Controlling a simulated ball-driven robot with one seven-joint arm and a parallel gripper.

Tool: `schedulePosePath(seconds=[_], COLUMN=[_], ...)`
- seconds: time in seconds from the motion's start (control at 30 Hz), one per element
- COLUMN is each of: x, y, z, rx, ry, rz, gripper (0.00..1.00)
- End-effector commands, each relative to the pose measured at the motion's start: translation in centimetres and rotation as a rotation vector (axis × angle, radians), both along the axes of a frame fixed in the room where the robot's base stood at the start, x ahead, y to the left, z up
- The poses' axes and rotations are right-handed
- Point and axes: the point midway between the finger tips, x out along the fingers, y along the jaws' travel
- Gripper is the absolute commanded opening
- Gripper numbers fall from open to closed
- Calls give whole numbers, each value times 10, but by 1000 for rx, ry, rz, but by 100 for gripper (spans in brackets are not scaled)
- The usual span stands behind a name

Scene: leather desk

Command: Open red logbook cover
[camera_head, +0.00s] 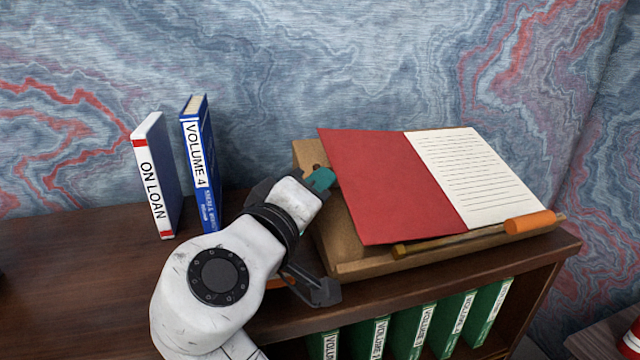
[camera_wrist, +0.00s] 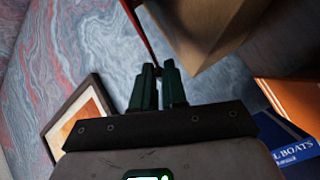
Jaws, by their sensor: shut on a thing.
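The red logbook lies on a slanted wooden stand (camera_head: 347,268). Its red cover (camera_head: 392,185) is swung over to the left, and a lined white page (camera_head: 475,175) shows on the right. My gripper (camera_head: 320,179) is at the left edge of the cover. In the wrist view the cover (camera_wrist: 138,27) appears as a thin red edge running down to my dark green fingers (camera_wrist: 158,72), which are close together on it. The exact contact is partly hidden in both views.
A stick with an orange handle (camera_head: 530,222) lies along the stand's lower edge. A white-and-blue ON LOAN book (camera_head: 155,180) and a blue VOLUME 4 book (camera_head: 200,165) stand left of my arm. Green volumes (camera_head: 415,325) fill the shelf below. The wrist view shows a framed picture (camera_wrist: 78,118).

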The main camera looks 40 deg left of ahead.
Motion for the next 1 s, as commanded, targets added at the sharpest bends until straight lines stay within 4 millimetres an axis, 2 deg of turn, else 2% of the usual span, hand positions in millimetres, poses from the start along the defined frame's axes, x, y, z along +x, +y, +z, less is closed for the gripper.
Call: schedulePosePath(seconds=[0.37, 0.4, 0.5, 0.8, 1.0], x=[0, 0, 0, -3, -28], y=[1, 1, 1, 1, -4], z=[-4, -4, -4, -2, -3], rx=[0, 0, 1, 1, 3], ry=[8, 8, 7, 4, 5], rz=[3, 3, 3, 3, 6], gripper=[0, 13, 23, 23, 23])
